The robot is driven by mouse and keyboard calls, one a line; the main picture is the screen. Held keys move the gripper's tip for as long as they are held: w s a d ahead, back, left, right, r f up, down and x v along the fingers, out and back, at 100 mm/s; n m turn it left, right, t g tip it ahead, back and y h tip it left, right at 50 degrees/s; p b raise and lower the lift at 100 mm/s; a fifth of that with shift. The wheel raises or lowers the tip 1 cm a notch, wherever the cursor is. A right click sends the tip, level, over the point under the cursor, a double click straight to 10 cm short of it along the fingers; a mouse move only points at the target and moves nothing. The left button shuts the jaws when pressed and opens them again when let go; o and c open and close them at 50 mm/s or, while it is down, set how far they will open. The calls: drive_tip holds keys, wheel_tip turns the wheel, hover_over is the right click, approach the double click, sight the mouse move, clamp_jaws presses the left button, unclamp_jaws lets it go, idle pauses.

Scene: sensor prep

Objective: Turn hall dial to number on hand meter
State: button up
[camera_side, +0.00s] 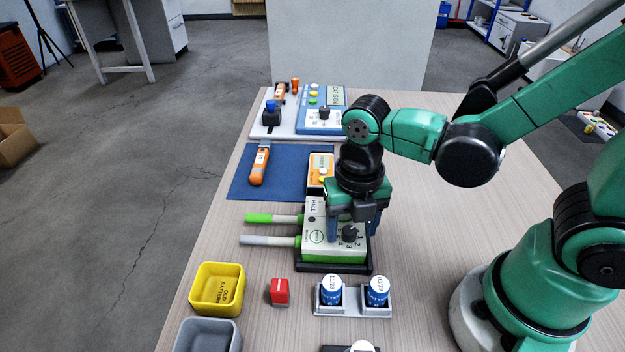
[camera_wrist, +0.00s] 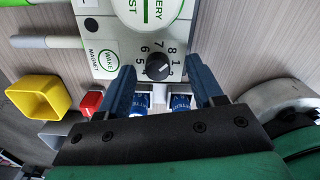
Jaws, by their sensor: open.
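The hall box is a white and green unit (camera_side: 318,225) in a black tray, marked HALL. Its black dial (camera_side: 349,233) has numbers around it and also shows in the wrist view (camera_wrist: 157,67). A white mark shows on the dial, but I cannot tell which number it points to. My gripper (camera_side: 354,222) is open and empty above the box. In the wrist view its blue fingers (camera_wrist: 162,78) stand apart on either side of the dial, with gaps.
A yellow bin (camera_side: 217,288), a grey bin (camera_side: 208,336), a red block (camera_side: 279,291) and two blue cylinders in a holder (camera_side: 353,308) stand in front. Two probes (camera_side: 268,241) stick out left of the box. An orange unit (camera_side: 321,168) and a white board (camera_side: 287,130) are behind.

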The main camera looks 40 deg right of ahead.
sight(351, 231)
drive_tip(key=shift+n, duration=0.8)
drive_tip(key=shift+r+n, duration=0.3)
drive_tip(key=shift+r, duration=0.1)
wheel_tip(351, 231, up, 5)
drive_tip(key=shift+f, duration=0.1)
drive_tip(key=m, duration=0.3)
drive_tip(key=d+m+t, duration=0.1)
drive_tip(key=m, duration=0.1)
drive_tip(key=shift+w+r, duration=0.25)
drive_tip(key=shift+w, duration=0.1)
drive_tip(key=m, duration=0.3)
drive_tip(key=shift+w+d+r+t, duration=0.1)
drive_tip(key=shift+w+d+t, duration=0.2)
drive_tip(key=shift+t, duration=0.1)
drive_tip(key=m, duration=0.4)
drive_tip(key=shift+w+d+r+t, duration=0.2)
drive_tip(key=shift+d+t, duration=0.2)
drive_tip(key=m, duration=0.3)
drive_tip(key=shift+w+d+r+t+y, duration=0.15)
drive_tip(key=shift+w+d+t+y, duration=0.15)
drive_tip(key=shift+d+t, duration=0.1)
drive_tip(key=m, duration=0.3)
drive_tip(key=m+t, duration=0.1)
drive_tip(key=shift+w+d+r+m, duration=0.2)
drive_tip(key=shift+d+r+m, duration=0.1)
drive_tip(key=shift+d, duration=0.1)
